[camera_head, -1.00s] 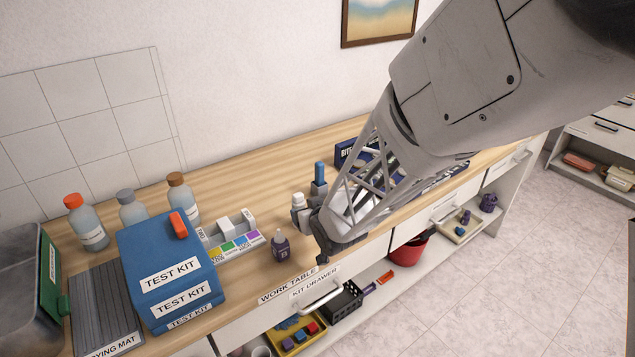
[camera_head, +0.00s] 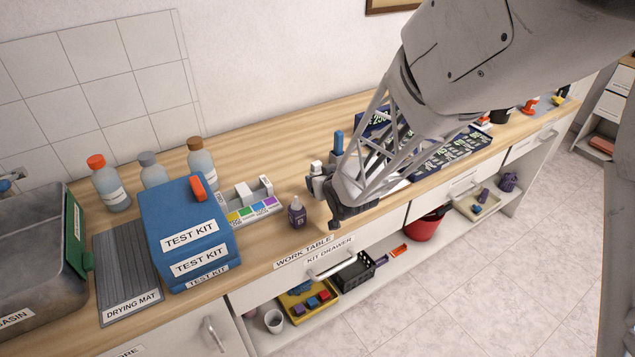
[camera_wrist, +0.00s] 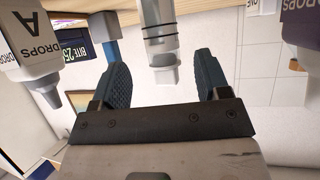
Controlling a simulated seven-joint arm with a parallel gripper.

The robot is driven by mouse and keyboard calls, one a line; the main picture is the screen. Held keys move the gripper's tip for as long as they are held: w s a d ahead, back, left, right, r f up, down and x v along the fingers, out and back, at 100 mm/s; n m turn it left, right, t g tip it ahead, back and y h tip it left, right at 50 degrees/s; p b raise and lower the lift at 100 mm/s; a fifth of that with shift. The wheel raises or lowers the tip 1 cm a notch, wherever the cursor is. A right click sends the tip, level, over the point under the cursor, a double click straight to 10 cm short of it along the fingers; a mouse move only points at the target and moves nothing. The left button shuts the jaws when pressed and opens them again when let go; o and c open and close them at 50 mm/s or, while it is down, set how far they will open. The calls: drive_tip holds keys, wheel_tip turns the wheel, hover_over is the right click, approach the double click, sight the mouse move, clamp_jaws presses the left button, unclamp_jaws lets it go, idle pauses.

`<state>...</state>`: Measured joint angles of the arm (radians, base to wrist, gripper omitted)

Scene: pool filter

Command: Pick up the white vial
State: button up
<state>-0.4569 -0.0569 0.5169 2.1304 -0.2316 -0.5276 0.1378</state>
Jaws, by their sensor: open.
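The white vial (camera_wrist: 158,35) is a clear tube with a white cap, between the two fingers in the wrist view, where the picture is upside down. Its white top (camera_head: 316,167) seems to show just left of my gripper in the head view. My gripper (camera_wrist: 160,66) is open, with a dark finger on each side of the vial and gaps between. In the head view my gripper (camera_head: 325,190) is low over the work table; my wrist hides part of the area there.
A purple dropper bottle (camera_head: 298,212) stands just left of my gripper. A white drops bottle (camera_wrist: 30,45) and a blue upright item (camera_head: 338,143) are close by. The colour strip holder (camera_head: 250,208) and blue test kit (camera_head: 190,232) are further left.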

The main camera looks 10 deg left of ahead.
idle(0.3)
drive_tip(key=shift+x, duration=2.55)
drive_tip(key=shift+a+r, duration=0.1)
drive_tip(key=shift+a, duration=0.05)
drive_tip(key=shift+c, duration=0.3)
drive_tip(key=c, duration=1)
